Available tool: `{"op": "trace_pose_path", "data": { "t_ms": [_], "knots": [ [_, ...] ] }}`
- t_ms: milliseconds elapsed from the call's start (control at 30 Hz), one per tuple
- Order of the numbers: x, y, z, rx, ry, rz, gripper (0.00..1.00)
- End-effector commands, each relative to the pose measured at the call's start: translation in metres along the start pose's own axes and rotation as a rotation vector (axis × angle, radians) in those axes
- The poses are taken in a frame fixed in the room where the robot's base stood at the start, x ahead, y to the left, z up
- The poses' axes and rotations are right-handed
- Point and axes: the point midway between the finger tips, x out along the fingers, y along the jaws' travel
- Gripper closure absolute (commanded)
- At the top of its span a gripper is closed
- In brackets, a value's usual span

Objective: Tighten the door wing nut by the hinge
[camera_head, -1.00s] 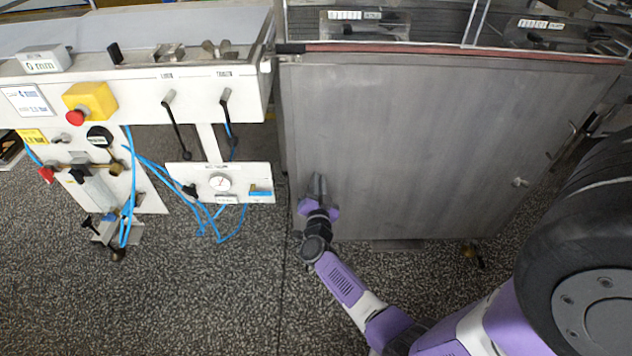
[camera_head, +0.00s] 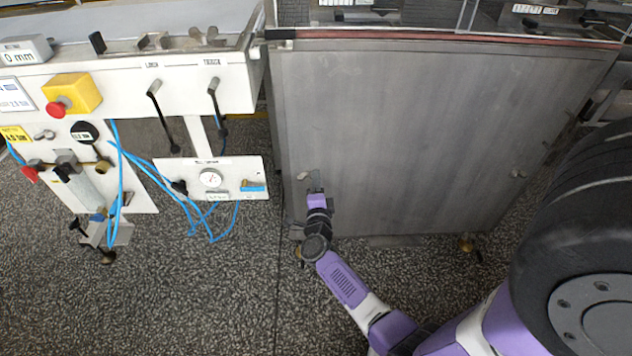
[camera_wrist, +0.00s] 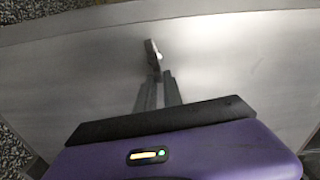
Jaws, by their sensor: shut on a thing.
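The grey metal door (camera_head: 430,120) fills the middle of the head view. A small pale wing nut (camera_head: 303,176) sits low on its left side, and a second wing nut (camera_head: 516,174) is on its right side. My gripper (camera_head: 315,182) is at the left wing nut, low in front of the door. In the wrist view that wing nut (camera_wrist: 153,52) stands at the tips of my gripper's (camera_wrist: 160,76) two narrow, nearly parallel fingers. They are shut on its near end, and its far part sticks out beyond them. The hinge cannot be clearly made out.
A white control panel (camera_head: 120,90) with levers, a red stop button (camera_head: 56,107) and a gauge (camera_head: 210,178) stands to the left, with blue hoses (camera_head: 190,205) hanging below. The speckled floor (camera_head: 200,300) in front is clear.

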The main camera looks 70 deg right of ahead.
Motion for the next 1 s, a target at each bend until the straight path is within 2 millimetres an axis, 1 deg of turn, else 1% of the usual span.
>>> {"op": "trace_pose_path", "data": {
  "t_ms": [33,300,833,867,900,967,1000],
  "knots": [
    [-0.0017,0.0072,-0.0013,0.024,0.0,0.008,1.0],
    [-0.0017,0.0086,-0.0008,0.114,0.0,0.008,1.0],
    [-0.0017,0.0084,-0.0002,0.135,-0.001,0.008,1.0],
    [-0.0017,0.0084,-0.0001,0.135,-0.001,0.008,0.85],
    [-0.0016,0.0081,-0.0001,0.135,-0.001,0.007,0.77],
    [-0.0014,0.0075,0.0001,0.135,-0.001,0.006,0.67],
    [-0.0012,0.007,0.0001,0.135,-0.001,0.006,0.67]
  ]
}}
